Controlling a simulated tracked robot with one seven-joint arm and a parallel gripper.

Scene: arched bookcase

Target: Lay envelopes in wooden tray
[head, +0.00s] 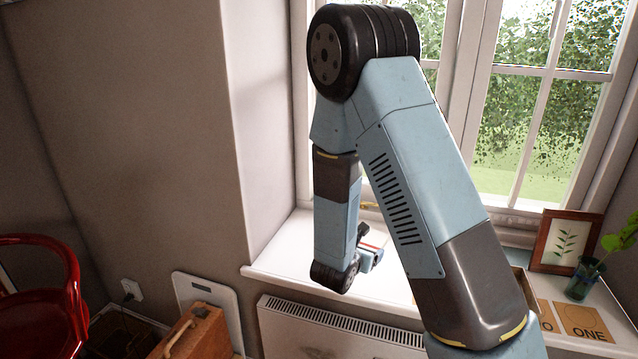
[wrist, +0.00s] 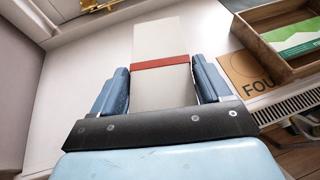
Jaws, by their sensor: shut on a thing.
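My gripper (wrist: 160,66) is shut on a pale piece with a red band across it (wrist: 161,28), which looks like a bundle of envelopes. One finger lies along each side of it. It reaches forward past the fingertips over the white windowsill; whether it touches the sill I cannot tell. In the head view my gripper (head: 369,251) is low over the sill, mostly hidden by my arm. The wooden tray (wrist: 252,38) is at the upper right of the wrist view, to the right of my gripper. A green and white flat item (wrist: 298,38) lies in it.
A brown card with "FOU" (wrist: 246,75) lies beside the tray. More cards, one reading "ONE" (head: 580,322), a framed leaf picture (head: 566,241) and a vase (head: 581,279) are on the right. A radiator (head: 335,327) is below the sill (head: 285,262). The sill's left part is clear.

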